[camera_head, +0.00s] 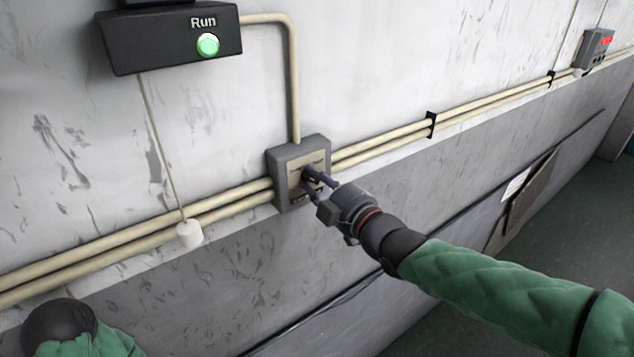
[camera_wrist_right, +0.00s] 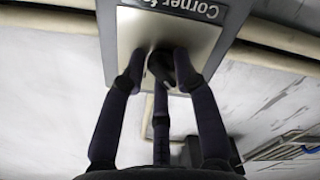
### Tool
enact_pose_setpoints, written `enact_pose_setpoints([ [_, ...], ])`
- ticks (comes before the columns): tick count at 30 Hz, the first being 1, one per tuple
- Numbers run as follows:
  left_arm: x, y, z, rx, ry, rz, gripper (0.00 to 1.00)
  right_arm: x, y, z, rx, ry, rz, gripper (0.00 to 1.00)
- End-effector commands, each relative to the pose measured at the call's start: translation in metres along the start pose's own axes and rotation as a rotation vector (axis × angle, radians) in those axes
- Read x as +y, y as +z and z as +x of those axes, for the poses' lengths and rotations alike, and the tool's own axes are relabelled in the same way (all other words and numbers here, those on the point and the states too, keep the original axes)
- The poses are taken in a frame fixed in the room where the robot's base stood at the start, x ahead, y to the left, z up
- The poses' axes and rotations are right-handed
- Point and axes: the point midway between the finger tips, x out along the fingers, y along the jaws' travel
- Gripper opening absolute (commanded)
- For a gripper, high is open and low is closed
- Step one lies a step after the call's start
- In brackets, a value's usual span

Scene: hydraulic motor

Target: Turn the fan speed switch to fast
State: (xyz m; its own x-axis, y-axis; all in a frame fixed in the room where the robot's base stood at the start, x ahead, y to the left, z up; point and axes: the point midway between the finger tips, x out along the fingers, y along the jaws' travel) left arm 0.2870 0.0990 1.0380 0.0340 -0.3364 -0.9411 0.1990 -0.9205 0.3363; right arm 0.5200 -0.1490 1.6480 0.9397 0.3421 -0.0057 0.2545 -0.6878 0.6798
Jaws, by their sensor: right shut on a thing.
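The fan speed switch is a grey wall box (camera_head: 284,178) with a pale metal plate and a dark knob, partly hidden by my gripper. My right gripper (camera_head: 313,183) reaches it from the lower right, its fingers at the knob. In the right wrist view the plate (camera_wrist_right: 200,40) carries a label that starts with "Corner", upside down. There the dark knob (camera_wrist_right: 162,66) sits between the fingertips of my right gripper (camera_wrist_right: 160,72), which is shut on it. The knob's exact setting cannot be read. My left gripper is out of view; only part of my left arm shows at the lower left.
A black box (camera_head: 170,42) marked "Run" with a lit green button (camera_head: 208,45) is at the upper left. A white pull weight (camera_head: 189,234) hangs from it on a cord. Cream pipes (camera_head: 385,137) run along the wall. A small device with red digits (camera_head: 597,46) is far right.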

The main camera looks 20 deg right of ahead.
Motion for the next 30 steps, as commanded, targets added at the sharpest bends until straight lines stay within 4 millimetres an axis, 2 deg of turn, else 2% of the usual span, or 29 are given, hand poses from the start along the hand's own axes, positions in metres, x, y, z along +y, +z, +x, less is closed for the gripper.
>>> enact_pose_setpoints([
  [1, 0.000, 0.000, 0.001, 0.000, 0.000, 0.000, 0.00, 0.005, -0.003, -0.001, 0.009, 0.012, 0.004, 0.00],
  [8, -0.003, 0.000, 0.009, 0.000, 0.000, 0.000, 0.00, 0.006, -0.004, -0.001, 0.012, 0.016, 0.054, 0.00],
  [13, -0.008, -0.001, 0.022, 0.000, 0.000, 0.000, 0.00, 0.006, -0.003, -0.001, 0.015, 0.018, 0.143, 0.00],
  [21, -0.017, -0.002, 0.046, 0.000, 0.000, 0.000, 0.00, 0.006, -0.002, -0.001, 0.018, 0.016, 0.387, 0.00],
  [30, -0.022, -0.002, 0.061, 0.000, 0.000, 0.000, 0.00, 0.006, -0.002, -0.002, 0.020, 0.014, 0.673, 0.00],
])
